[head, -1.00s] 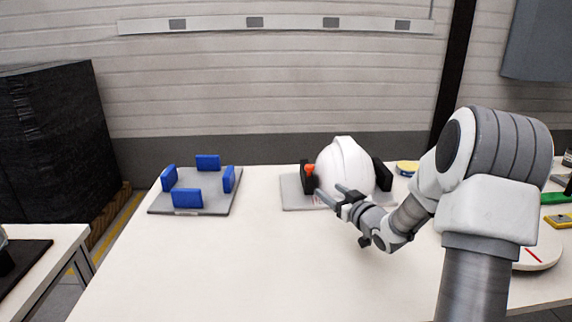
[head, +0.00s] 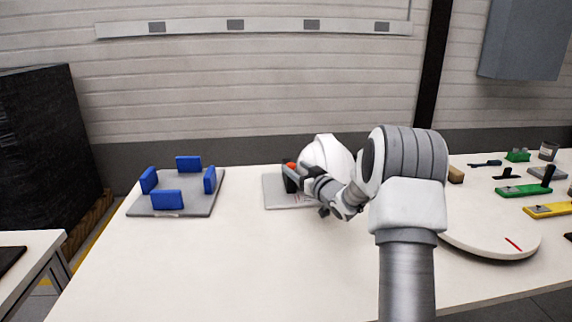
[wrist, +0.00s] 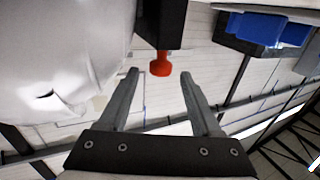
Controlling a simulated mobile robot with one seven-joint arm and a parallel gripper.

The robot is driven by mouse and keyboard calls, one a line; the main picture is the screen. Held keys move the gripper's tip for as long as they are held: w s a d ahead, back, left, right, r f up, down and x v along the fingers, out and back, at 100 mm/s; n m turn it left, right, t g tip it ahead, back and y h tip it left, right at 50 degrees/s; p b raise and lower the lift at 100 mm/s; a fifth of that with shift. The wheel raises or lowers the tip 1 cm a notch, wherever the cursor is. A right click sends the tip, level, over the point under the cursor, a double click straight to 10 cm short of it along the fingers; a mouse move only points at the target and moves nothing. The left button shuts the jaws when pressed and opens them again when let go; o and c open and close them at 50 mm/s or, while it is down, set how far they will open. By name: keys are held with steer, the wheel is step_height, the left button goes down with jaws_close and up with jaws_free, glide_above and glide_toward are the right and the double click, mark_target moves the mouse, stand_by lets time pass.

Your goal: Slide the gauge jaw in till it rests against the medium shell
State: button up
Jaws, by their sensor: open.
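The white helmet shell (head: 328,153) sits on the grey gauge base (head: 274,190) in the head view, partly hidden behind my arm. The dark gauge jaw (head: 289,184) with its red-orange knob (head: 291,165) stands at the shell's left side. In the wrist view the black jaw (wrist: 160,22) and its knob (wrist: 160,66) are just beyond my fingertips, and the white shell (wrist: 65,60) fills the left. My gripper (wrist: 159,75) is open, with the knob between and slightly past the tips. Whether the jaw touches the shell is hidden.
A grey plate (head: 143,206) with several blue blocks (head: 166,199) lies to the left. A round white turntable (head: 495,238) is at the right, with a green tool (head: 524,190) and a yellow tool (head: 548,210) beyond it. The table's front middle is clear.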

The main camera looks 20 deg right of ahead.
mark_target(286, 161)
steer(key=w, duration=0.3)
steer(key=w+a+b, duration=0.1)
steer(key=w, duration=0.2)
steer(key=shift+w+a, duration=0.15)
jaws_close()
stand_by(1.3)
